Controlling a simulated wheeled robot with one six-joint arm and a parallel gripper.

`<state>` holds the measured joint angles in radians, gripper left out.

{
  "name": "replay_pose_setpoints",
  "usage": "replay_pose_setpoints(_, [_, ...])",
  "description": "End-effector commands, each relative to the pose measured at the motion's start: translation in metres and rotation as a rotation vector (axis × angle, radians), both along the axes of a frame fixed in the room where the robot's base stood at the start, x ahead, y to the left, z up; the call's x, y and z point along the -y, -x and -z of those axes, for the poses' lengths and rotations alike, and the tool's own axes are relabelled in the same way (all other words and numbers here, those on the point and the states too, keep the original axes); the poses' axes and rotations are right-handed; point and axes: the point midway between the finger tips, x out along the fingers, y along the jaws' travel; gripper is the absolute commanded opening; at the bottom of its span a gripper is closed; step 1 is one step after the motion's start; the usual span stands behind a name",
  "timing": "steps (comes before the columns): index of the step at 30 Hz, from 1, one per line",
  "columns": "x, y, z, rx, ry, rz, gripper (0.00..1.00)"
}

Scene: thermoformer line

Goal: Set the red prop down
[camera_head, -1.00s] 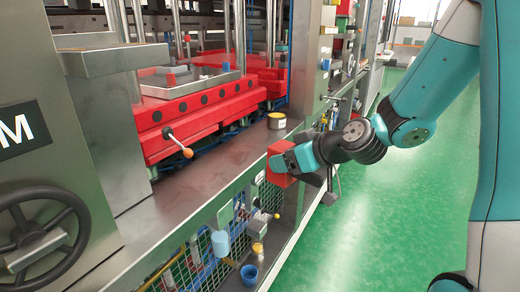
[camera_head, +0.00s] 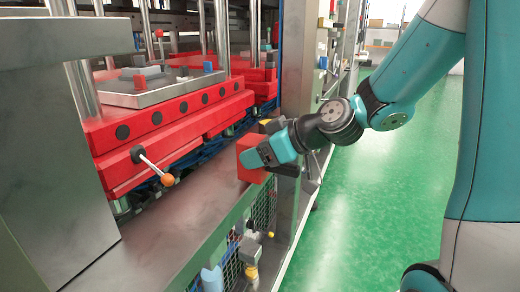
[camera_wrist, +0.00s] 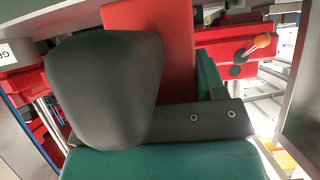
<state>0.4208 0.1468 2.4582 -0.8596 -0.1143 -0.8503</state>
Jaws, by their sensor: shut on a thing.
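The red prop (camera_head: 251,176) is a block-like red piece at the steel ledge (camera_head: 185,215) in front of the machine. My gripper (camera_head: 262,153) is shut on it, with a teal and dark finger across its near side. In the wrist view the red prop (camera_wrist: 178,50) rises behind the large dark finger pad, which hides much of it. The prop's lower end shows over the ledge near its front edge; I cannot tell whether it touches the ledge.
A lever with an orange knob (camera_head: 167,179) sticks out from the red machine bed (camera_head: 165,125). The ledge to the left of the prop is clear. Green floor (camera_head: 370,220) lies to the right.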

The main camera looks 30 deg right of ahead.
Motion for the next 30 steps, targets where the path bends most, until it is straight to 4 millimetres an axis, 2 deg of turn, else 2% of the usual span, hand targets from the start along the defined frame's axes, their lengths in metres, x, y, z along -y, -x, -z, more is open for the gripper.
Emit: replay_pose_setpoints(30, [-0.045,-0.063,0.0,0.003,-0.003,0.001,0.03])
